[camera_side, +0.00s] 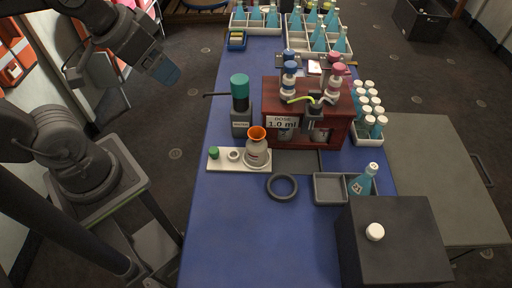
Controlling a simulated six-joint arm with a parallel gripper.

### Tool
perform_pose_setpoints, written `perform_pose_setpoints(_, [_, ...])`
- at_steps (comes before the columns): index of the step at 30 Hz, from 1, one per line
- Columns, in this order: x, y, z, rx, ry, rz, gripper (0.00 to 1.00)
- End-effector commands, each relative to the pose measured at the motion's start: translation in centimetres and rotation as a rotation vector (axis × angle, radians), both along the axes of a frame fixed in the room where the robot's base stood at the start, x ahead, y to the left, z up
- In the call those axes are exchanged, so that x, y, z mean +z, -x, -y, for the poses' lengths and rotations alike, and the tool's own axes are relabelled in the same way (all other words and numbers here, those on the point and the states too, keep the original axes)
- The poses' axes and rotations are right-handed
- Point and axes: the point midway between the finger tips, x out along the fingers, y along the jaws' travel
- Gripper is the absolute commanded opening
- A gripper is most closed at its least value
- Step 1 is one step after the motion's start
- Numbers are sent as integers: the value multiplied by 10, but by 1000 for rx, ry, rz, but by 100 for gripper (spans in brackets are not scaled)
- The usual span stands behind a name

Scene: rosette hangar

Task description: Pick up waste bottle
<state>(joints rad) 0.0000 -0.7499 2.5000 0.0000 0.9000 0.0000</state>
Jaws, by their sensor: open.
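A squat pale bottle with an orange funnel-shaped top (257,152) stands upright at the right end of a white strip holder (222,165) on the blue table; it looks like the waste bottle, though its label is too small to read. My gripper (167,74) is at the upper left, beyond the table's left edge, well apart from that bottle. It is open and shows nothing held. Its fingers are small and hard to make out.
A red-brown dosing stand (293,134) marked 1.0 ml is right of the bottle, and a teal-topped device (240,105) is behind it. A dark ring (282,196) lies in front. A black box (400,238) fills the front right. The table's front left is clear.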

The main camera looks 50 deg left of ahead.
Motion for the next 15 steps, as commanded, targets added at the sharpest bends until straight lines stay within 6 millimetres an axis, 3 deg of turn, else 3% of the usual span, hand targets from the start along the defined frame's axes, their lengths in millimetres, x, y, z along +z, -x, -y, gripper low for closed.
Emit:
perform_pose_setpoints(6, [0, 0, 0, 0, 0, 0, 95])
perform_pose_setpoints(15, [-3, -4, 0, -46, -37, -15, 95])
